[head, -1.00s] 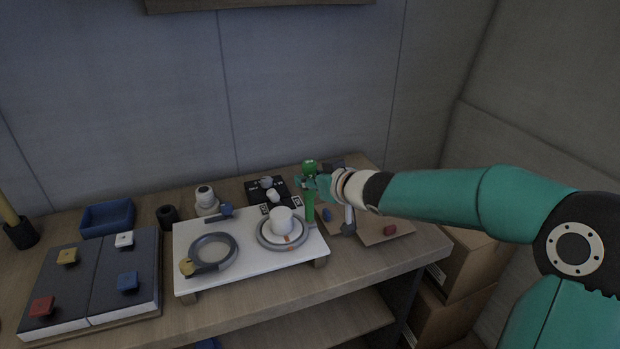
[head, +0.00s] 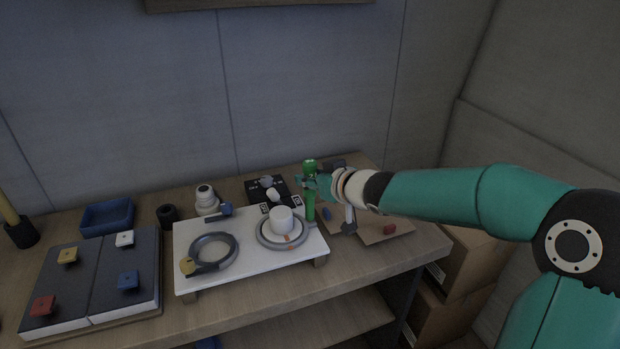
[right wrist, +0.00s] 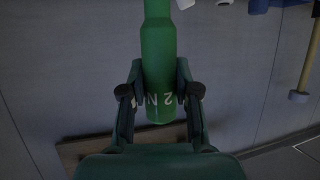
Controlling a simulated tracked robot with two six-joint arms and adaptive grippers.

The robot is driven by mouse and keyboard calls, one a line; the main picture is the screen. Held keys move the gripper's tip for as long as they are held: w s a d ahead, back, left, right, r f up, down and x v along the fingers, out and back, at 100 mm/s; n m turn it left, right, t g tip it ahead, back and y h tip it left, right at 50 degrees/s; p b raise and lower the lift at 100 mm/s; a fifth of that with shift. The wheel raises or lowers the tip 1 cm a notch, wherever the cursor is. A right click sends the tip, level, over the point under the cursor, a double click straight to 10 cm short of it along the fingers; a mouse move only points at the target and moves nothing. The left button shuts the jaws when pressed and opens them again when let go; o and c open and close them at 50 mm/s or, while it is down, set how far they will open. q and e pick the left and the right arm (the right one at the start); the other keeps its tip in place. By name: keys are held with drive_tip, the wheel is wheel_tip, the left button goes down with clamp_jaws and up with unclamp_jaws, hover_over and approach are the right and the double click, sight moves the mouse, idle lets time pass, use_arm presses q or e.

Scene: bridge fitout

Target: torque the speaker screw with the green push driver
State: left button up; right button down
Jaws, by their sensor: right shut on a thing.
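The green push driver (head: 310,206) stands upright at the right end of the white board (head: 190,232) in the head view. My right gripper (head: 314,186) is shut on it around its upper part. In the right wrist view the green driver (right wrist: 158,50) sits between the fingers and shows a white "2 N" marking. Its tip is too small to make out, and I cannot tell whether it touches anything. A round grey-rimmed part with a white cylinder (head: 281,218) on it lies on the board, left of the driver. I cannot make out the speaker screw.
A grey ring (head: 236,247) with a yellow end lies on the board's left half. A black panel (head: 258,193) with knobs is behind. A brown tray (head: 377,238) with a red piece is right. Dark panels (head: 95,285) and a blue bin (head: 107,216) are left.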

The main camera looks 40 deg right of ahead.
sight(311, 162)
drive_tip(key=shift+f, duration=0.25)
idle(0.4)
drive_tip(key=shift+s+f, duration=0.1)
drive_tip(key=shift+f, duration=0.15)
idle(1.0)
drive_tip(key=shift+r+p, duration=0.25)
drive_tip(key=shift+p, duration=0.1)
idle(2.1)
drive_tip(key=shift+r+p, duration=0.4)
drive_tip(key=shift+p, duration=0.05)
wheel_tip(311, 162, up, 5)
drive_tip(key=p, duration=0.5)
drive_tip(key=shift+r, duration=0.2)
